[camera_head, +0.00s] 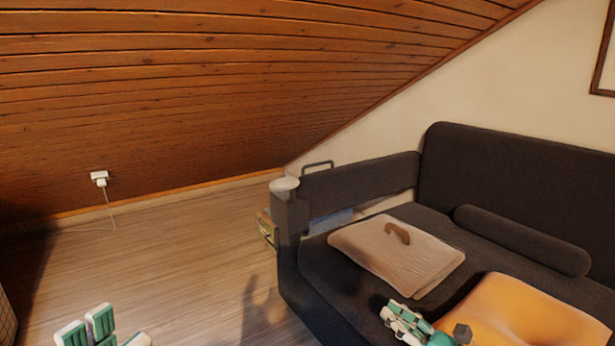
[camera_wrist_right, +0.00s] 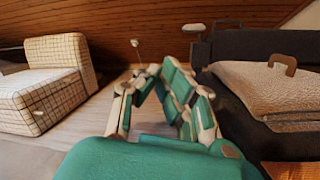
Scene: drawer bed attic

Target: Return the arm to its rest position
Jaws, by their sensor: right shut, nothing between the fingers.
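My right gripper (camera_head: 392,314) is green and white and shows low in the head view, over the front part of the dark sofa's seat, near the orange cushion. In the right wrist view the right gripper (camera_wrist_right: 159,72) points forward with its fingertips together and nothing between them. My left gripper (camera_head: 102,330) is at the bottom left of the head view, over the wooden floor. The bottom edge cuts it off, so its opening cannot be judged. Most of both arms is out of view.
The dark sofa (camera_head: 483,178) fills the right side, with a beige cushion (camera_head: 385,262) bearing a brown handle-like piece (camera_head: 398,233) and an orange cushion (camera_head: 525,312). A checkered armchair (camera_wrist_right: 62,66) stands left in the wrist view. The floor (camera_head: 165,255) between is clear; a sloped wooden ceiling (camera_head: 180,95) hangs low.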

